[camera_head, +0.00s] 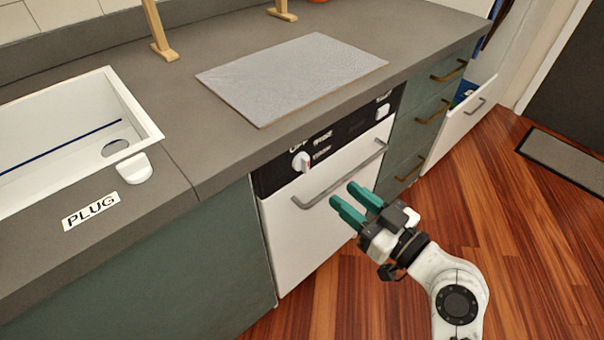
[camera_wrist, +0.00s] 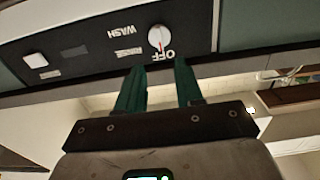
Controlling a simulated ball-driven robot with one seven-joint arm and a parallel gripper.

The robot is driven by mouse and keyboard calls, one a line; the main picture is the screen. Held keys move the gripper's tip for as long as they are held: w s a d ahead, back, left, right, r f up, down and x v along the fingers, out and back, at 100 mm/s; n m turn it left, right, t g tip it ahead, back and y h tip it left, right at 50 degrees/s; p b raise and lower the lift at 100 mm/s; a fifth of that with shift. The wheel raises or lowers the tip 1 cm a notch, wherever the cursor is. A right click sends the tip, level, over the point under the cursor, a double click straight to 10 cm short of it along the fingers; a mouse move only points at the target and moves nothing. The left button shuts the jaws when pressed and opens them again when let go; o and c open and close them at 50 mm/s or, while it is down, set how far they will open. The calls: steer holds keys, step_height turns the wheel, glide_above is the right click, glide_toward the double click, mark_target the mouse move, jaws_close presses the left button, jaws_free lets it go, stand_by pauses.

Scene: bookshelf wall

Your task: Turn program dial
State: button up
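The program dial (camera_head: 302,161) is a white round knob on the black control panel (camera_head: 340,136) of the white dishwasher. In the wrist view the dial (camera_wrist: 159,38) shows upside down, with a red mark pointing toward the OFF label (camera_wrist: 161,56); WASH and RINSE labels lie to its left. My gripper (camera_head: 348,202) has two green fingers, spread apart and empty. It is in front of the dishwasher door, below and right of the dial in the head view. In the wrist view the fingers (camera_wrist: 160,68) point toward the dial, which appears beyond the gap between them, apart from both.
A silver door handle (camera_head: 340,176) runs under the panel, close to my gripper. A white button (camera_head: 384,111) sits at the panel's right end. The grey counter (camera_head: 225,145) overhangs above.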

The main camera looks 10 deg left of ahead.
mark_target(308, 166)
steer(key=x, duration=0.9)
steer(key=shift+w+a, duration=0.25)
steer(key=shift+a, duration=0.05)
jaws_close()
